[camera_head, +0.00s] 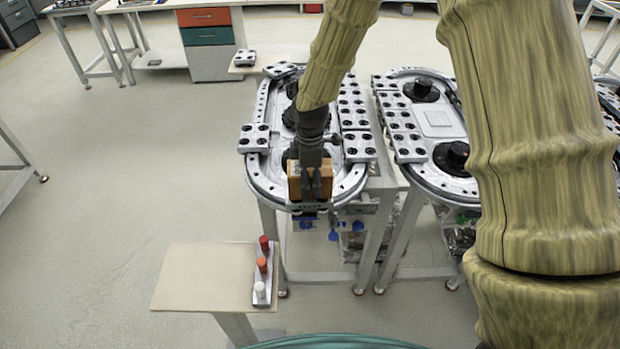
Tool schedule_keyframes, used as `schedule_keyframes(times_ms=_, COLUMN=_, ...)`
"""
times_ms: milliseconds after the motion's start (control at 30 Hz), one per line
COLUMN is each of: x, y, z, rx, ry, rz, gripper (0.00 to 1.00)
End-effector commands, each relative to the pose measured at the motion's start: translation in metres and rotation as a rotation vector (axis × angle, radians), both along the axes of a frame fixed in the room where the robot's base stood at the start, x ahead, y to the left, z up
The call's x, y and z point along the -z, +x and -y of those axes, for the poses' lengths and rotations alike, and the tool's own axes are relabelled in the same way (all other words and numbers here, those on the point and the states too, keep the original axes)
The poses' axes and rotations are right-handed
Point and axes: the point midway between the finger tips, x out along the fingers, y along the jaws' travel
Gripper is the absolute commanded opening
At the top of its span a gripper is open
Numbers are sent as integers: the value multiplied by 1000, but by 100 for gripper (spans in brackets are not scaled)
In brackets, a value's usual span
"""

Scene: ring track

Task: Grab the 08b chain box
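A small orange-brown box (294,184) shows at the near curved end of the left ring track (262,180). No label can be read on it, so I cannot tell if it is the 08b chain box. My gripper (314,188) points down at this box, and its dark fingers overlap the box in the picture and hide its middle. I cannot tell whether the fingers are closed on it, or whether the box rests on the track or is just above it.
Silver carriers with dark round holes (357,146) sit along the left track. A second ring track (436,150) stands close on the right. A small beige table (205,275) in front bears red, orange and white pegs (262,266). Open floor lies to the left.

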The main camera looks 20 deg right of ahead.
Motion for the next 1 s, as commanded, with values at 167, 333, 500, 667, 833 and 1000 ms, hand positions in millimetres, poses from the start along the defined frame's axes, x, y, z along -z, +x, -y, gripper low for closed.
schedule_keyframes(times_ms=167, x=0, y=0, z=0, rx=0, ry=0, rz=0, gripper=51)
schedule_keyframes(times_ms=333, x=0, y=0, z=0, rx=0, ry=0, rz=0, gripper=20)
schedule_keyframes(times_ms=500, x=-1, y=0, z=0, rx=0, ry=0, rz=1, gripper=0)
schedule_keyframes(times_ms=667, x=-1, y=0, z=0, rx=0, ry=1, rz=1, gripper=0)
schedule_keyframes(times_ms=833, x=-5, y=1, z=0, rx=0, ry=1, rz=1, gripper=0)
schedule_keyframes(times_ms=1000, x=-17, y=1, z=0, rx=1, ry=1, rz=2, gripper=0)
